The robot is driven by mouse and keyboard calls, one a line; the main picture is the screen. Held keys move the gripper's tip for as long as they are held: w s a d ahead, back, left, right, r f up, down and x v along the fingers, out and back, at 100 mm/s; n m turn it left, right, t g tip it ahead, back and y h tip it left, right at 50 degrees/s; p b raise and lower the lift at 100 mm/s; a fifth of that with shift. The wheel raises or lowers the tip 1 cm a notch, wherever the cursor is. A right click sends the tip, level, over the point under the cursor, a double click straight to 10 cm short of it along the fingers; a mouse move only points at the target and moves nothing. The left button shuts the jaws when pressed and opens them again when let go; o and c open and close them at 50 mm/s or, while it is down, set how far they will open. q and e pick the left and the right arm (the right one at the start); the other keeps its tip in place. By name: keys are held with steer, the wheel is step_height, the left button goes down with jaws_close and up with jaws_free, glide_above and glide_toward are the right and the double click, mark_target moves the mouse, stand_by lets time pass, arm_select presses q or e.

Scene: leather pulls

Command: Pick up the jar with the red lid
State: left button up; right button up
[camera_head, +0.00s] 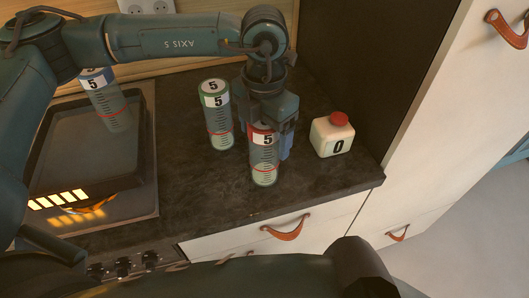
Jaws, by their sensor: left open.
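A clear cylindrical jar (264,168) with a red band at its top, a white label with a 5 and a red ring stands upright on the dark counter (190,195). My left gripper (268,128) comes down from above onto this jar's top, open, with its fingers at the jar's upper part. The gripper hides much of the lid, and I cannot tell whether the fingers touch it. A similar jar with a green top (216,118) stands to the left. My right gripper does not show.
A blue-topped jar (106,102) stands at the dark tray (148,135) on the left. Drawers with leather pulls (286,230) lie below the counter's front edge.

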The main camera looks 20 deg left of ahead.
arm_select(q)
steer(key=shift+c, duration=0.5)
steer(key=shift+r, duration=0.1)
jaws_close()
